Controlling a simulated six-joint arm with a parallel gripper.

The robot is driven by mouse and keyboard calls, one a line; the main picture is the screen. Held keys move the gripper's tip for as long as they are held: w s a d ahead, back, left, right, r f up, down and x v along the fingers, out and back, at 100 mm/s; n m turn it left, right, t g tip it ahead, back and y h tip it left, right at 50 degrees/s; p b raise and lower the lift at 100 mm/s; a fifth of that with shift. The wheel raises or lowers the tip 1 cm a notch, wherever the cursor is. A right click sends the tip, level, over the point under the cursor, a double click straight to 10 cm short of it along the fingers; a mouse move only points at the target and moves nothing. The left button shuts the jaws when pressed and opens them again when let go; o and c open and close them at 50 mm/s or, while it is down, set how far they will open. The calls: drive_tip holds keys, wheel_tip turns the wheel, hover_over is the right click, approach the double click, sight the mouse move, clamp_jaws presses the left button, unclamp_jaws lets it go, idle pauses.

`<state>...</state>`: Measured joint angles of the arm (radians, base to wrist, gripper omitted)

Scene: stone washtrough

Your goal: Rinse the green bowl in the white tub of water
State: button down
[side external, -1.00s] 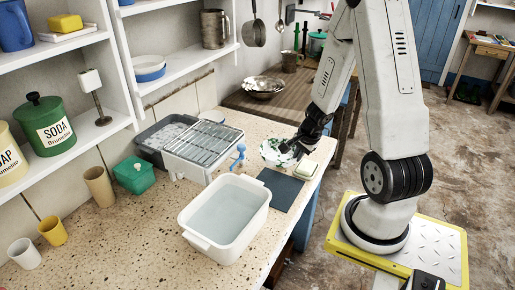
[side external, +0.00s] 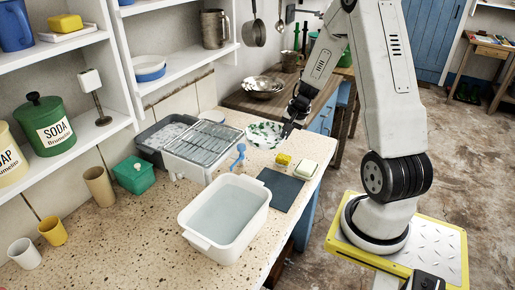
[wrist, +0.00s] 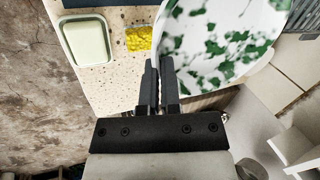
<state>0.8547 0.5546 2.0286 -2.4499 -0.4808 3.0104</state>
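The green bowl, white with green patches (side external: 265,134), is at the back right of the counter in the side view. It fills the upper right of the wrist view (wrist: 220,40). My gripper (side external: 290,128) is at the bowl's right edge. In the wrist view its fingers (wrist: 160,75) are close together on the bowl's rim. The bowl appears raised, but its height above the counter is hard to tell. The white tub (side external: 212,250) stands at the counter's front, holding clear water (side external: 226,210).
A yellow sponge (side external: 283,159), a soap dish (side external: 306,170) and a dark mat (side external: 281,188) lie between bowl and tub. Shelves line the left wall.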

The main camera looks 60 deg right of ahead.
sight(273, 131)
drive_tip(key=w+r+n, duration=0.1)
drive_tip(key=w, duration=0.1)
drive_tip(key=w+d+r+n, duration=0.1)
drive_tip(key=w+d+r+n+g+y, duration=0.1)
drive_tip(key=w+r, duration=0.1)
drive_tip(key=shift+w+d+n, duration=0.25)
drive_tip(key=shift+w+n, duration=0.1)
drive_tip(key=shift+n, duration=0.05)
drive_tip(key=w+a+n, duration=0.2)
drive_tip(key=w, duration=0.1)
drive_tip(key=shift+a+r+n+g+y, duration=0.3)
drive_tip(key=shift+a+r, duration=0.1)
drive_tip(key=s+a+f+n+g, duration=0.1)
drive_tip(key=a+n, duration=0.4)
drive_tip(key=a, duration=0.7)
drive_tip(key=s+a+f+n+g+y, duration=0.1)
drive_tip(key=a+n, duration=0.4)
drive_tip(key=a, duration=0.6)
drive_tip(key=shift+s+a+f+n+g, duration=0.35)
drive_tip(key=shift+s+f+g, duration=0.15)
drive_tip(key=shift+s, duration=0.45)
drive_tip(key=shift+f, duration=0.1)
drive_tip(key=shift+f, duration=5.25)
drive_tip(key=shift+r, duration=0.15)
